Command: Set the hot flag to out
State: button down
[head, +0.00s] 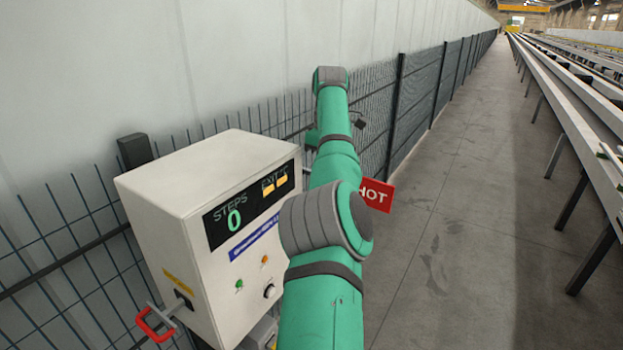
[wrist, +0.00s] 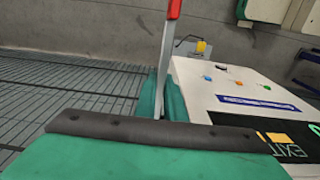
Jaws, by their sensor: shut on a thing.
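The hot flag (head: 377,194) is a red plate with white letters reading HOT. In the head view it sticks out to the right from behind my arm, toward the aisle, and its left part is hidden. In the wrist view the flag (wrist: 173,10) seems to show edge-on, as a thin grey bar with a red end. My gripper (wrist: 159,98) is shut on this bar, with green parts beside it; the fingertips are not clear. In the head view my arm hides most of the gripper.
A pale control cabinet (head: 170,190) stands left of my arm, its display reading STEPS 0. A red-handled lever (head: 155,325) sticks out of its lower left side. A mesh fence (head: 430,95) runs behind. The aisle floor (head: 470,240) at right is clear, up to the runout table (head: 575,110).

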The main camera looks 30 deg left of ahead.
dwell(0.6)
jog(key=c, duration=1.8)
grip_release()
jog(key=shift+c, duration=0.2)
